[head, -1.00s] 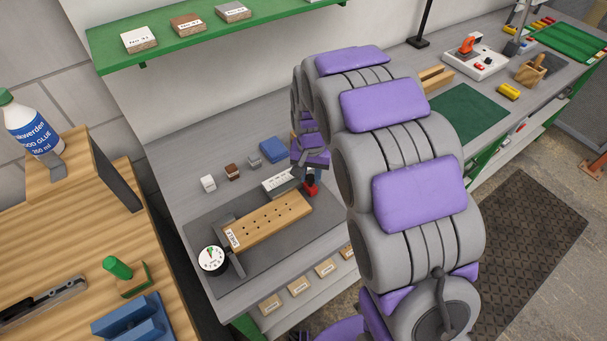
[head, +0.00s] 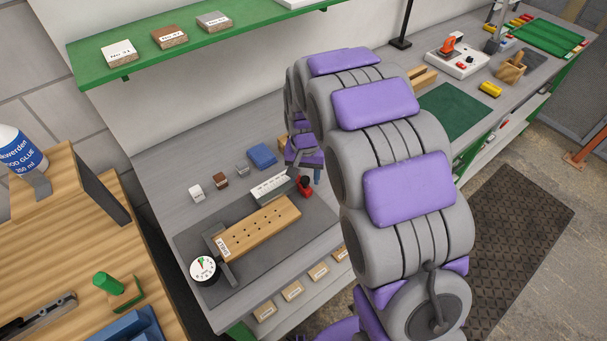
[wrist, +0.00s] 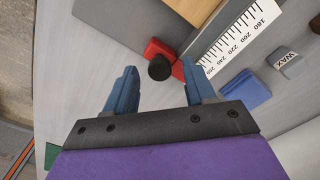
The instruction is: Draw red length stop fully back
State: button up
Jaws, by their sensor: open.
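The red length stop (head: 304,186) sits at the right end of the measuring jig, beside the white ruler scale (head: 270,185). In the wrist view the red stop (wrist: 160,50) shows with its round black knob (wrist: 159,67) facing my gripper. My gripper (wrist: 160,85) is open and empty, its two blue fingers spread to either side below the knob, with no visible contact. The drilled wooden board (head: 258,229) lies on the dark jig plate, its right end short of the stop. In the head view my gripper is mostly hidden behind my arm.
A round dial gauge (head: 203,268) stands at the jig's left end. A blue block (head: 262,155) and small sample blocks line the bench behind the jig. In the wrist view the blue block (wrist: 244,92) and a grey WAX block (wrist: 289,65) lie right of my gripper.

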aim_at(303, 179)
notch_tip(303, 179, up, 16)
jog(key=p, duration=0.3)
jog(key=shift+a+r, duration=0.25)
jog(key=shift+a, duration=0.1)
jog(key=s+d+r, duration=0.1)
jog(key=s+d, duration=0.3)
jog(key=s, duration=0.4)
jog(key=s+d+r, duration=0.2)
jog(key=s+d, duration=0.2)
jog(key=s, duration=0.4)
jog(key=s+d+f+n+g, duration=0.1)
jog(key=s, duration=0.8)
jog(key=s+d+f+n, duration=0.1)
jog(key=s+d+f, duration=0.1)
jog(key=s, duration=0.7)
jog(key=shift+s+f+g, duration=0.25)
jog(key=shift+s+g, duration=0.15)
